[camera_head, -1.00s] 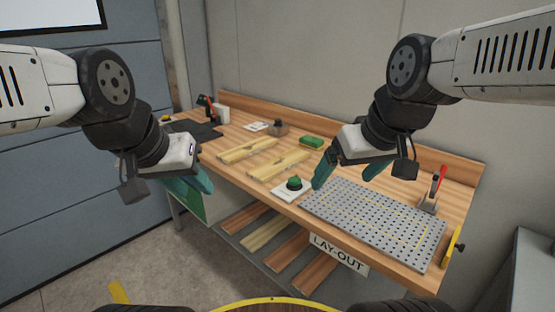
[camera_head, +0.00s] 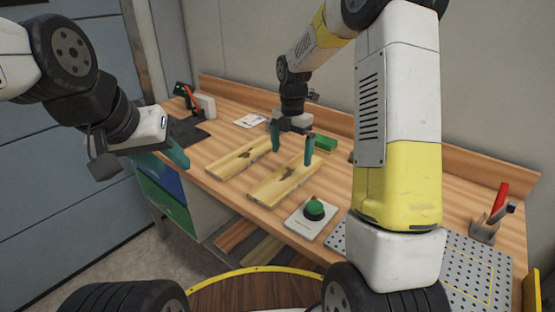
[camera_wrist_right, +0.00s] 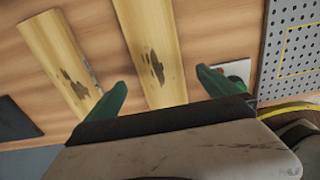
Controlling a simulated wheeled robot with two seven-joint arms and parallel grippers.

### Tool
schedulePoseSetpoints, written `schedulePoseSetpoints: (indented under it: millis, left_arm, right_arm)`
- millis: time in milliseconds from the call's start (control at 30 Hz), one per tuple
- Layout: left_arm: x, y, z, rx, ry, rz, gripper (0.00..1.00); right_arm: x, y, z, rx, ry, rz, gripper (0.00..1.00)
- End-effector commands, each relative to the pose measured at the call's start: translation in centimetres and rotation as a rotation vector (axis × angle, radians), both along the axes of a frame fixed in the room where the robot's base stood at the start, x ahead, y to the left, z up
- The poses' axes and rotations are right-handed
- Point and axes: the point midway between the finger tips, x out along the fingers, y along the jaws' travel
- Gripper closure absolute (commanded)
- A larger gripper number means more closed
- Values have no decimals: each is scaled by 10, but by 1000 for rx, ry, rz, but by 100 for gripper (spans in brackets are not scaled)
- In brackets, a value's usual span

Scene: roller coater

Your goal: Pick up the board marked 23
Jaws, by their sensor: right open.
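Two pale yellow wooden boards lie flat on the bench, each with a dark mark; I cannot read a number on either. The left board (camera_head: 238,157) and the right board (camera_head: 285,181) lie side by side, apart. In the right wrist view the left board (camera_wrist_right: 58,55) and right board (camera_wrist_right: 152,42) show too. My right gripper (camera_head: 291,146) is open and empty above the boards; in its wrist view the right board lies between its green fingers (camera_wrist_right: 160,92). My left gripper (camera_head: 170,157) is at the bench's left front edge, its finger gap unclear.
A green button on a white base (camera_head: 312,212) stands right of the boards. A grey perforated plate (camera_head: 470,270) and a red-handled tool (camera_head: 492,215) are further right.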

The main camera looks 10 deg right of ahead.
Motion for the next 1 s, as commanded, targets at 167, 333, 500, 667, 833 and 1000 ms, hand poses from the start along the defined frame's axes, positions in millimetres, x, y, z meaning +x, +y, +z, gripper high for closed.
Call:
schedulePoseSetpoints:
  millis: [167, 333, 500, 667, 833, 1000]
  left_arm:
    - [0, 0, 0, 0, 0, 0, 64]
    - [0, 0, 0, 0, 0, 0, 64]
    - [0, 0, 0, 0, 0, 0, 64]
    - [0, 0, 0, 0, 0, 0, 64]
    - [0, 0, 0, 0, 0, 0, 64]
    - [0, 0, 0, 0, 0, 0, 64]
  right_arm:
    - [1, 0, -19, -2, 6, 18, 0]
    - [0, 1, -38, -2, 5, 17, 0]
    - [1, 2, -65, -2, 5, 16, 0]
    - [1, 2, -78, -1, 3, 16, 0]
    - [1, 2, -79, -1, 2, 16, 0]
    - [1, 2, -79, -1, 2, 15, 22]
